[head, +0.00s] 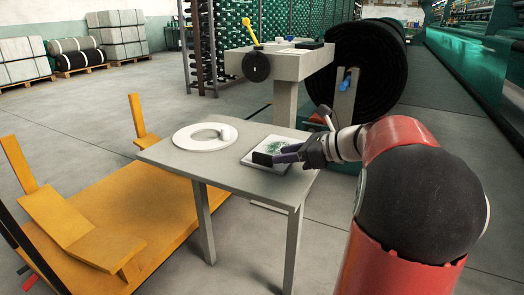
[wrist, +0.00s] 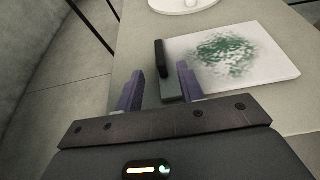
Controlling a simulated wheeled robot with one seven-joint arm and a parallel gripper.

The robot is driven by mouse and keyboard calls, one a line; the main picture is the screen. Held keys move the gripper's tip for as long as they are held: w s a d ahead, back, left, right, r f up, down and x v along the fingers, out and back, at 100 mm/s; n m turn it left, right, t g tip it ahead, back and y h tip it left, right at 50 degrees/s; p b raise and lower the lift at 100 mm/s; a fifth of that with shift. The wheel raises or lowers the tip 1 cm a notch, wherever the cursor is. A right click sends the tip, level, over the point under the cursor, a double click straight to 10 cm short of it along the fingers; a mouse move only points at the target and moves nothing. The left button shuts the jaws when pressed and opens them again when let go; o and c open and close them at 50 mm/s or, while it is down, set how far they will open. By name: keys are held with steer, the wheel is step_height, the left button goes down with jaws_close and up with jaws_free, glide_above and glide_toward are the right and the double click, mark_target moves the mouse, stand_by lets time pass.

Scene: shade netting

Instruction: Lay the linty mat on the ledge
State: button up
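The linty mat (head: 279,144) is a pale flat square with green lint across its middle, lying on the grey table's right part. It also shows in the wrist view (wrist: 270,76). My gripper (head: 284,154) is low over the mat's near side. In the wrist view its two purple fingers (wrist: 158,82) are apart, with the block seen between or just beyond them; contact is unclear. The ledge may be the grey stand's top (head: 285,64) behind the table.
A yellow cart (head: 115,215) stands left of the table. A black netting roll (head: 372,65) is behind to the right. Open floor lies at far left.

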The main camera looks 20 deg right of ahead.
mark_target(267, 155)
steer(key=x, duration=0.7)
steer(key=shift+w+a+r+b, duration=0.1)
steer(key=shift+w+a+b, duration=0.05)
steer(key=shift+w+b, duration=0.2)
jaws_close()
